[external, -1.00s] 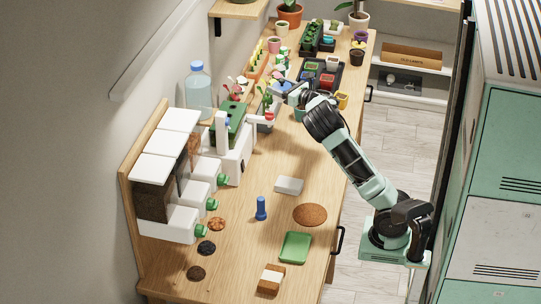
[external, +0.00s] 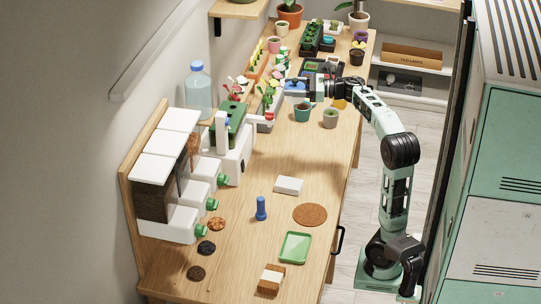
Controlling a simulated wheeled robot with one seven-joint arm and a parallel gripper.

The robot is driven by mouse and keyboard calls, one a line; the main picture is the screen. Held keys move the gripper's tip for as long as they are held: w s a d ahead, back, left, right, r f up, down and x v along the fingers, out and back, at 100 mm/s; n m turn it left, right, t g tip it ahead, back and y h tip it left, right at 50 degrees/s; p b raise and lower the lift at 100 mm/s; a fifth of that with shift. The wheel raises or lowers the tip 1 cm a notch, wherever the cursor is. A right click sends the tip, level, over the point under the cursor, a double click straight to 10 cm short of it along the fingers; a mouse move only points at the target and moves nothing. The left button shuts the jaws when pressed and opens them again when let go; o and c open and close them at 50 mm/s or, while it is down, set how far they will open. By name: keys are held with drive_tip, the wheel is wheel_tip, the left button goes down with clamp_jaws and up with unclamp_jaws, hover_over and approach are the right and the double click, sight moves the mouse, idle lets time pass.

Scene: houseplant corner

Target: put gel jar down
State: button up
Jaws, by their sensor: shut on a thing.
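My gripper (external: 282,88) is at the end of my arm, which reaches left across the far half of the workbench. It is low among the plants and pots and small in this view. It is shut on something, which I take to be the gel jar. The jar's shape and label cannot be made out. A blue patch shows just below the gripper, but I cannot tell whether it belongs to the jar. I cannot tell whether the jar touches the bench.
A teal pot (external: 303,113) and a grey pot (external: 331,118) stand near my gripper. The wooden workbench (external: 262,178) is clear in the middle. A white block (external: 289,186) and green tray (external: 295,247) lie nearer.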

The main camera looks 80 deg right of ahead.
drive_tip(key=shift+s+a+r+b, duration=0.25)
drive_tip(key=shift+s+a+b, duration=0.15)
drive_tip(key=shift+s+a, duration=0.35)
drive_tip(key=shift+a, duration=0.1)
wheel_tip(320, 180, down, 24)
drive_tip(key=shift+d+r+b, duration=0.1)
drive_tip(key=shift+r+b, duration=0.15)
drive_tip(key=shift+b, duration=0.55)
drive_tip(key=shift+f+b, duration=0.55)
drive_tip(key=shift+f, duration=1.6)
drive_tip(key=shift+f, duration=0.15)
drive_tip(key=o, duration=1.2)
drive_tip(key=s, duration=0.4)
drive_tip(key=s+d, duration=0.1)
drive_tip(key=s, duration=0.2)
drive_tip(key=s+d, duration=0.1)
drive_tip(key=s, duration=0.3)
drive_tip(key=shift+s+d, duration=0.1)
drive_tip(key=shift+s, duration=0.25)
